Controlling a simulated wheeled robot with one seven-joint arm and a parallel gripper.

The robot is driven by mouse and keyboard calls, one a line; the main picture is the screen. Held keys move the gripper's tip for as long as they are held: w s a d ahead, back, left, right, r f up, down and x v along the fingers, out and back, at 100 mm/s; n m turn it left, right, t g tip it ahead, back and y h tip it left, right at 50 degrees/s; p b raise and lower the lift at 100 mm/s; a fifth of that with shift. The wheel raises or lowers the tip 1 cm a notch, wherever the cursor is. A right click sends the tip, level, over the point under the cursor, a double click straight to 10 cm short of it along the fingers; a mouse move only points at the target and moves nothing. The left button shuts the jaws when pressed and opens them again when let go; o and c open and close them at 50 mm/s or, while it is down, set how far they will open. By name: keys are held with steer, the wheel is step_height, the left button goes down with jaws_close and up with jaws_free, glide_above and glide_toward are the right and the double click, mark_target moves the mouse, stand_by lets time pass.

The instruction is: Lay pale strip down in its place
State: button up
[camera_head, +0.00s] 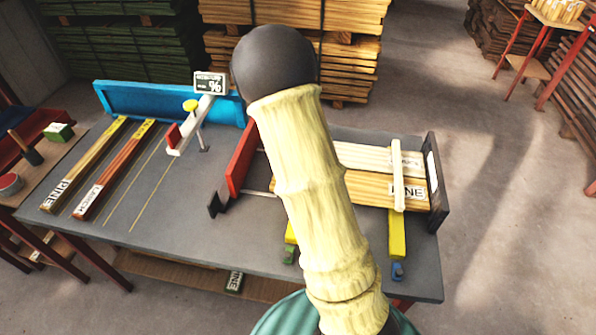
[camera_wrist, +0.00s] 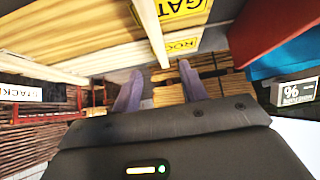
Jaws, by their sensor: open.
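In the head view a narrow pale strip (camera_head: 397,175) lies across two boards at the right of the bench. One is a pale board (camera_head: 365,158); the other is a tan board (camera_head: 375,188) marked PINE. My arm covers the boards' left part, and my gripper is hidden in this view. In the wrist view my gripper (camera_wrist: 160,78) has its two grey-purple fingers spread apart. The narrow end of a pale bar (camera_wrist: 154,35) shows near the gap between them. I cannot tell whether this bar is the same strip, but no grip on it shows.
The grey bench (camera_head: 185,215) carries a red upright plate (camera_head: 237,165), a dark end plate (camera_head: 435,185), a blue fence (camera_head: 160,102) and a moisture meter (camera_head: 210,83). Labelled boards (camera_head: 85,165) lie at left. Yellow supports (camera_head: 397,235) show below the right boards. Timber stacks (camera_head: 345,55) stand behind.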

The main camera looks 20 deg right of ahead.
steer(key=s+a+r+n+g+y, duration=0.2)
steer(key=s+a, duration=0.4)
steer(key=s, duration=0.4)
steer(key=s+a+r+n+g+y, duration=0.2)
steer(key=s+a+r+n, duration=0.2)
steer(key=s, duration=0.6)
step_height(320, 180, up, 2)
steer(key=shift+a+r+n+g+y, duration=0.1)
steer(key=shift+a+n+g+y, duration=0.25)
steer(key=shift+a, duration=0.9)
